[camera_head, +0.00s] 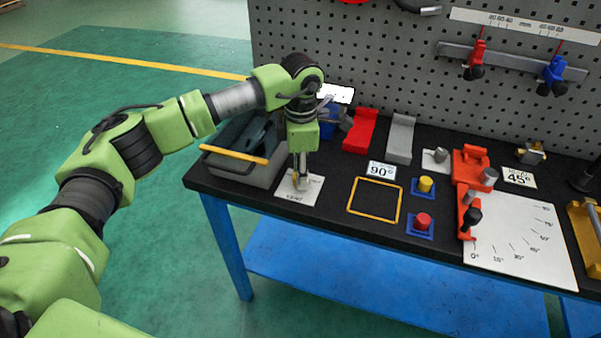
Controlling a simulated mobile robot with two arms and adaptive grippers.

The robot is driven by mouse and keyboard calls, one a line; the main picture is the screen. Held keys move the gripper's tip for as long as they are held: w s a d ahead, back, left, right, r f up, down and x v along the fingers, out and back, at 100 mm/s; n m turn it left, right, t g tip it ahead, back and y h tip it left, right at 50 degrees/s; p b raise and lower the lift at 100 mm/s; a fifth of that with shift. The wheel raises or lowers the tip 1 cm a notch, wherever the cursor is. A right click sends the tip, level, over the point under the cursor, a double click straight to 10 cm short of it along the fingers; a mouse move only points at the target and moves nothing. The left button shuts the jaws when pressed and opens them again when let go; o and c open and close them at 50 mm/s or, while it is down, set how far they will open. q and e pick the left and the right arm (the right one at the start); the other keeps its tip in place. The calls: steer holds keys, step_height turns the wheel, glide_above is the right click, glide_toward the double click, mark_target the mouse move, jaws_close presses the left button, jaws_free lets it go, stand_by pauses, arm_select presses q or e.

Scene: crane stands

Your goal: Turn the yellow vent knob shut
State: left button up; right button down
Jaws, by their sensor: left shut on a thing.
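A small white plate (313,190) with dark lettering lies at the front left of the bench. My left gripper (300,181) points straight down over this plate. Its fingers are shut on a small knob at the plate's middle. The fingers hide nearly all of the knob, so I cannot tell its colour or how far it is turned. My right gripper is not in view.
A grey toolbox (240,178) with a yellow handle stands left of my gripper. Right of the plate are an empty yellow frame (374,218), a yellow cylinder (425,184) and a red cylinder (423,220) on blue bases. A grey pegboard (400,70) rises behind the bench.

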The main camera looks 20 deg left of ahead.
arm_select(q)
steer(key=shift+r, duration=0.1)
steer(key=o, duration=1.1)
step_height(320, 180, up, 12)
steer(key=shift+s+d, duration=0.1)
steer(key=shift+s, duration=0.05)
